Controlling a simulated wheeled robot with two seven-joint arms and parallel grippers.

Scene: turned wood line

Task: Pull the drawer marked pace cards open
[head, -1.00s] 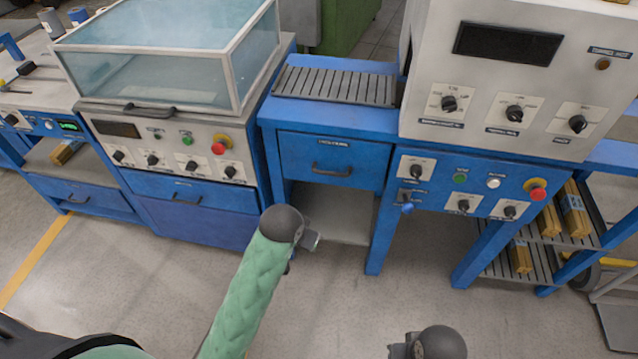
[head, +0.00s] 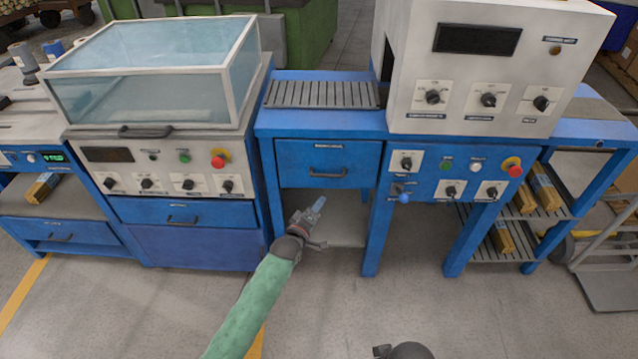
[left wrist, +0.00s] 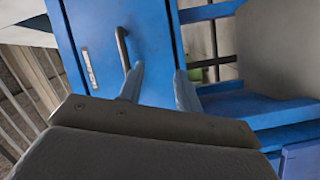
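A blue drawer (head: 300,163) with a dark bar handle (head: 328,173) sits under the slatted top in the middle of the bench, and it is shut. Its label (head: 328,146) is too small to read. My left gripper (head: 316,208) is just below and in front of this drawer. In the left wrist view the gripper (left wrist: 160,85) has its two fingers apart with nothing between them. There the drawer front (left wrist: 88,25) and handle (left wrist: 123,48) lie ahead, the handle close to the left finger's tip; I cannot tell if they touch.
Another blue drawer (head: 150,212) with a handle is under the glass-covered machine at left, and one more drawer (head: 40,231) is at far left. A control panel (head: 435,178) with knobs is right of the middle drawer. The floor in front is clear.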

